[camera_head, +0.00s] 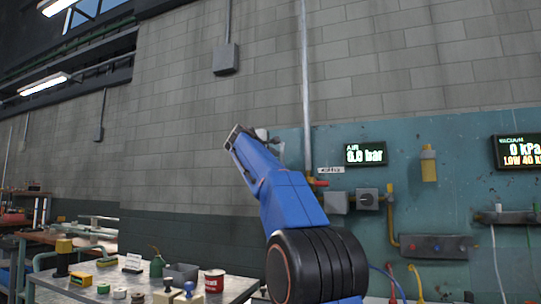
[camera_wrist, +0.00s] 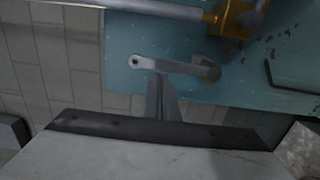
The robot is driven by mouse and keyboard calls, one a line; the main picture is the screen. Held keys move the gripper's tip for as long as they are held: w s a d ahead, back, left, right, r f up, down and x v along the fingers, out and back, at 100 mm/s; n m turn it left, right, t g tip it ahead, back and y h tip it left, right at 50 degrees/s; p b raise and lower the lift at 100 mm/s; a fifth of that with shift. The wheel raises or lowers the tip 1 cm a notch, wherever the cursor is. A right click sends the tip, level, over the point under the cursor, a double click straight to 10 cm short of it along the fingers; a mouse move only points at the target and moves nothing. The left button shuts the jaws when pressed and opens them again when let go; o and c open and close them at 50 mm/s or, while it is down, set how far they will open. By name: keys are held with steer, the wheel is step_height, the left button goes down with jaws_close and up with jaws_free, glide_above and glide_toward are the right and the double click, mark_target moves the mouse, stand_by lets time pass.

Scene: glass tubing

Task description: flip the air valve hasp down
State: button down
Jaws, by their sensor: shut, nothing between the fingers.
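In the wrist view, a grey metal bar (camera_wrist: 172,66), which looks like the hasp, lies against the teal panel. It has a hole at its left end and a rounded, thicker right end. My gripper (camera_wrist: 160,80) is shut and empty, a narrow grey wedge with its tip at the bar's lower edge; I cannot tell whether they touch. A brass valve body (camera_wrist: 234,18) sits at the end of a pipe at the top right. In the head view, my blue arm hides the hasp and most of the gripper.
The teal panel (camera_head: 455,185) carries an air display (camera_head: 366,154) reading 0.0 bar, a vacuum display (camera_head: 517,151) and grey boxes. A vertical pipe (camera_head: 304,80) runs down to it. A workbench (camera_head: 235,288) with jars and tools stands low at the left.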

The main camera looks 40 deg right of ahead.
mark_target(282, 152)
steer(key=shift+s, duration=0.1)
stand_by(0.3)
steer(key=s+m, duration=0.1)
steer(key=d+m, duration=0.1)
steer(key=s+m, duration=0.1)
steer(key=shift+s+d+r+m, duration=0.15)
steer(key=shift+s+d+m, duration=0.15)
steer(key=shift+m, duration=0.1)
steer(key=s+d+f+m, duration=0.4)
steer(key=s+f+m, duration=0.2)
steer(key=m, duration=0.6)
steer(key=shift+s+f+m+y, duration=0.4)
steer(key=shift+f, duration=0.15)
steer(key=shift+f, duration=0.1)
steer(key=s+a+r, duration=0.4)
steer(key=s+a, duration=0.1)
steer(key=a, duration=0.4)
steer(key=shift+s+r, duration=0.3)
steer(key=shift+r, duration=0.05)
stand_by(0.3)
